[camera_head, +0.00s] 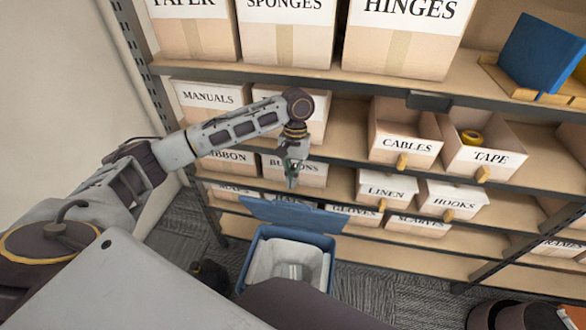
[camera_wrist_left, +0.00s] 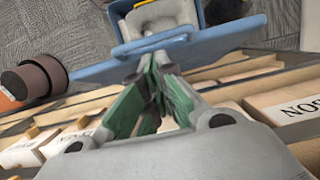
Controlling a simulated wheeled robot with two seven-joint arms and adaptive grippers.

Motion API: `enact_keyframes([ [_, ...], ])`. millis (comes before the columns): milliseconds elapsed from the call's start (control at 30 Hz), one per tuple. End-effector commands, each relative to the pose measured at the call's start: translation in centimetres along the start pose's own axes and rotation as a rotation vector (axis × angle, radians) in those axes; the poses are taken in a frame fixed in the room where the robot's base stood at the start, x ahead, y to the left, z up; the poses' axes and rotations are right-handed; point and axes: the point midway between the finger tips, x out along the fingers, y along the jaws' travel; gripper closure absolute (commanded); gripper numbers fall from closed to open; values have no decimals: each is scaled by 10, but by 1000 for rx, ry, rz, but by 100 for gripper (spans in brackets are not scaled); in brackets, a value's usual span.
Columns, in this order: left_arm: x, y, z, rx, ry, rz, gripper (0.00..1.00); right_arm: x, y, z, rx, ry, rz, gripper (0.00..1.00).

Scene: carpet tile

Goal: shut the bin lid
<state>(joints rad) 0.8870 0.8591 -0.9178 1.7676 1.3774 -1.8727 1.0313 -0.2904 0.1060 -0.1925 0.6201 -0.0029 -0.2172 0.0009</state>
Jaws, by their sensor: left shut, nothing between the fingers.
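The blue bin (camera_head: 331,247) stands on the floor in front of the shelves, with a pale liner inside. Its blue lid (camera_head: 293,213) is open, raised at the bin's far side against the shelf front. My left gripper (camera_head: 291,181) is shut and empty, just above the lid's upper edge in the head view. In the left wrist view the shut green fingertips (camera_wrist_left: 160,62) are close to the lid (camera_wrist_left: 120,68), with the bin (camera_wrist_left: 197,14) beyond it; whether they touch the lid I cannot tell. My right gripper is not in view.
Shelves with labelled boxes and drawers, such as the cables drawer (camera_head: 403,137) and linen drawer (camera_head: 386,189), stand behind the bin. A brown round container (camera_head: 508,315) is on the floor at right. Carpet (camera_head: 368,280) beside the bin is clear.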

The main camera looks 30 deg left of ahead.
Motion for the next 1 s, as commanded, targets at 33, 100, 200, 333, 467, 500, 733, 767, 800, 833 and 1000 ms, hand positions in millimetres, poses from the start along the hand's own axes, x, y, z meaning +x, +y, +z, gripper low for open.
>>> enact_keyframes([
  [33,8,0,0,0,-2,-1,100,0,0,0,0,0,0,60],
  [100,17,0,1,1,-3,-2,100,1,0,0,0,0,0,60],
  [200,27,0,0,0,-1,-2,100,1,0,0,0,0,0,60],
  [333,37,0,0,0,0,-1,100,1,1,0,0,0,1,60],
  [467,42,0,0,0,0,-1,100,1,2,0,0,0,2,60],
  [500,43,0,0,0,0,-1,100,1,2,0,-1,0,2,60],
  [733,43,0,0,0,0,-1,100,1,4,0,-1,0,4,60],
  [767,43,0,0,0,0,-1,100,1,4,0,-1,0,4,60],
  [800,43,0,0,0,0,-1,100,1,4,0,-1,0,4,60],
  [833,43,0,0,1,0,0,100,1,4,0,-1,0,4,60],
  [1000,44,0,1,1,4,0,100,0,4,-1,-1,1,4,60],
])
